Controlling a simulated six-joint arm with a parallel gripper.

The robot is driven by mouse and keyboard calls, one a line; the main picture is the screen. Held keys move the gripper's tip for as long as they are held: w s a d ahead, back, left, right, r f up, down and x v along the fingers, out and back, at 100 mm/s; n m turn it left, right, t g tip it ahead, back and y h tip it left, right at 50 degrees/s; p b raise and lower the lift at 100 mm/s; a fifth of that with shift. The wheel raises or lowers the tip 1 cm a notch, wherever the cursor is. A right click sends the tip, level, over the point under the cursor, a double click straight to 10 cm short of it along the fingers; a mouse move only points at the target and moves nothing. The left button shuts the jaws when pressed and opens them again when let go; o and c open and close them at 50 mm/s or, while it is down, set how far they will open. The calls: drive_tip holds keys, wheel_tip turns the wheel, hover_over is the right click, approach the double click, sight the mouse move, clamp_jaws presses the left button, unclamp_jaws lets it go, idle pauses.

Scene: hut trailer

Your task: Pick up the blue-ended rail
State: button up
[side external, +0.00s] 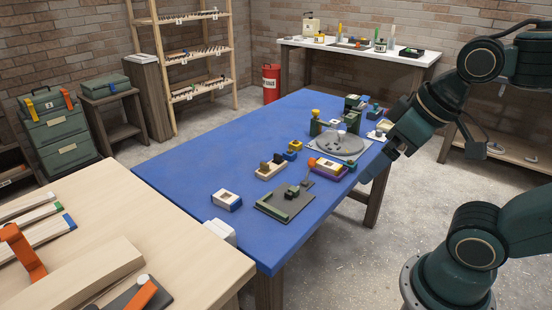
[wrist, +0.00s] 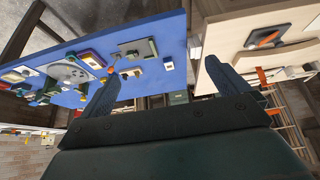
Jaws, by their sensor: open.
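The blue-ended rail (side external: 42,233) lies on the pale wooden table at the left of the side external view. It is a long pale bar with a blue tip, beside a similar green-ended rail (side external: 32,214). My gripper (side external: 374,172) is far to its right, in the air near the right edge of the blue table. In the wrist view my gripper (wrist: 163,74) is open, its two fingers wide apart with nothing between them. The blue end cannot be made out in the wrist view.
An orange clamp-like part (side external: 22,252) and a thick wooden beam (side external: 75,280) lie near the rails on the wooden table (side external: 190,260). The blue table (side external: 200,160) holds several fixtures and a grey round plate (side external: 340,143). Its left part is clear.

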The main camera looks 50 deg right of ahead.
drive_tip(key=w+r+m+g, duration=0.1)
drive_tip(key=w+r+m, duration=0.3)
drive_tip(key=w, duration=0.7)
drive_tip(key=m+g, duration=0.5)
drive_tip(key=m, duration=0.8)
hover_over(226, 200)
wheel_tip(226, 200, down, 21)
drive_tip(key=shift+a+r, duration=0.1)
drive_tip(key=shift+f, duration=4.3)
